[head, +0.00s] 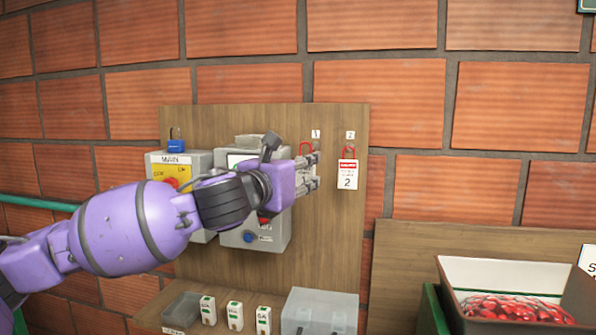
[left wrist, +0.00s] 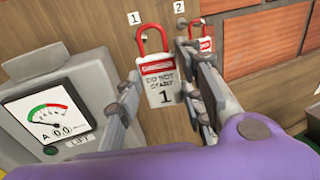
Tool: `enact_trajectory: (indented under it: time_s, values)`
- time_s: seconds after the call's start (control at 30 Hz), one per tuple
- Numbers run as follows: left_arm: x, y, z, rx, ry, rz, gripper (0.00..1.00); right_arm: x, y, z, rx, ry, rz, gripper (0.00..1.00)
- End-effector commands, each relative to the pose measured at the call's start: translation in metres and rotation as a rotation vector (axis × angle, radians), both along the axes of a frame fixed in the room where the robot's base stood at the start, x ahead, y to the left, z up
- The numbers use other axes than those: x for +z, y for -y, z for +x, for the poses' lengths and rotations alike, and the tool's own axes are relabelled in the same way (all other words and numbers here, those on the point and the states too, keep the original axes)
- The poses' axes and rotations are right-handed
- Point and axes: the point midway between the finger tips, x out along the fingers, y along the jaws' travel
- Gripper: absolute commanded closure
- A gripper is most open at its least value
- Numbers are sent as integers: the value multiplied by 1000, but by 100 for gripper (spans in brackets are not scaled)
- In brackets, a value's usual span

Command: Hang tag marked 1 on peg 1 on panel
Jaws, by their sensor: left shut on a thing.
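My left gripper (head: 313,172) is in front of the wooden panel (head: 345,230), shut on the tag marked 1. In the left wrist view the tag (left wrist: 163,84) is red and white and hangs upright between the fingers, with its red shackle (left wrist: 153,38) on top. In the head view the shackle (head: 306,148) shows just left of and below the number label 1 (head: 315,133); the fingers hide the tag's body. Peg 1 is not clear, and I cannot tell whether the shackle is around it. My right gripper is not in view.
Tag 2 (head: 347,174) hangs under label 2 (head: 350,134), close to the right of my gripper. Grey boxes, one with a gauge (left wrist: 47,112), stand out from the panel at left. A shelf with trays and small labelled blocks (head: 235,315) is below. A bin (head: 500,268) stands at lower right.

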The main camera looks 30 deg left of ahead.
Motion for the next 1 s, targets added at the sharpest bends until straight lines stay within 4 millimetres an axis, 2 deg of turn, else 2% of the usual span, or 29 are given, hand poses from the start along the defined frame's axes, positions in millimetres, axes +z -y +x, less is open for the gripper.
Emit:
enact_trajectory:
  time_s: [1.0]
  values:
    - [-7,-15,59,1,0,0,88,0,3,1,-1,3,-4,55]
